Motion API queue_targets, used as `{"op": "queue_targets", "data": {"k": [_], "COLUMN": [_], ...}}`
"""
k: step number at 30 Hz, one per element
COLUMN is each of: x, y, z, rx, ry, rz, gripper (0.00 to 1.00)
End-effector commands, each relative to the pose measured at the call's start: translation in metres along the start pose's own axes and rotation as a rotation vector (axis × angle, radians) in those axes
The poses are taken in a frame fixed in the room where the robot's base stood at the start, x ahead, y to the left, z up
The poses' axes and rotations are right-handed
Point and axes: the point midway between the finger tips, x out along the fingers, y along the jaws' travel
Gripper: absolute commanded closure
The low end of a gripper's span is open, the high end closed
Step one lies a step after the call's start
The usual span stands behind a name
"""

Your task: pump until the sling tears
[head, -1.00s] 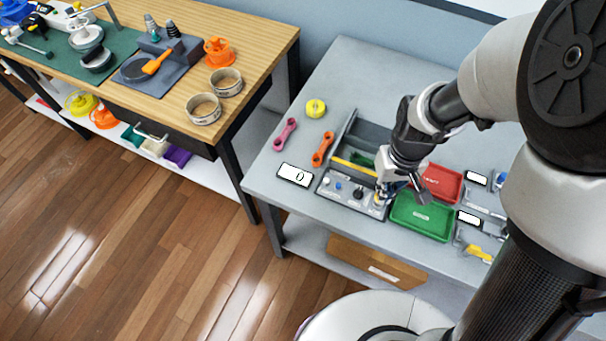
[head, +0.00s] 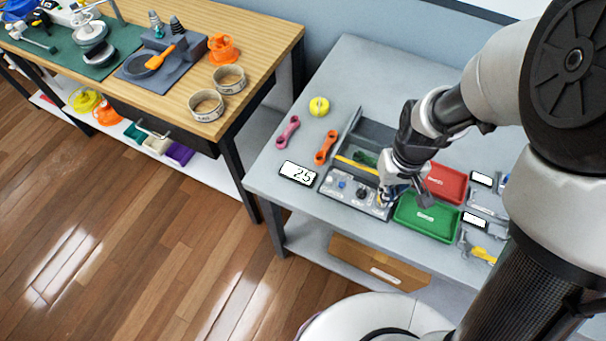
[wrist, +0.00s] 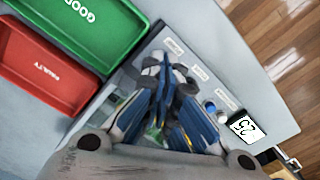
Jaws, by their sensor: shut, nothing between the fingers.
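My gripper (head: 385,199) is shut and empty, with its tips down at the right end of the grey control panel (head: 338,197). In the wrist view my gripper (wrist: 167,62) covers the part of the panel under its tips, so I cannot tell whether they touch it. The white display (head: 298,173) reads 25. Behind the panel is a grey trough with a yellow bar (head: 357,165) and a green piece (head: 364,157). I cannot tell whether that piece is the sling.
A green tray (head: 427,217) marked GOOD and a red tray (head: 446,183) lie right of my gripper. A pink link (head: 287,132), an orange link (head: 326,147) and a yellow ring (head: 319,106) lie at the left. A wooden bench (head: 262,40) stands further left.

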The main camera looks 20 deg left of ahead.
Motion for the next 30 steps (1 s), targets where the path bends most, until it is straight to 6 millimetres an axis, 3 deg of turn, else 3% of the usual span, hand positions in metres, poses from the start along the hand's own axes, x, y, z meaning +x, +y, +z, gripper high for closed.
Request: {"op": "queue_targets", "data": {"k": [3, 10, 22, 30], "x": [0.008, 0.005, -0.017, -0.017], "y": [0.0, 0.0, 0.0, 0.0], "z": [0.001, 0.001, 0.001, 0.0], "rx": [0.0, 0.0, 0.0, 0.0], "ry": [-0.002, -0.001, -0.001, -0.001], "rz": [0.0, 0.0, 0.0, 0.0], "gripper": [1.0, 1.0, 1.0, 1.0]}}
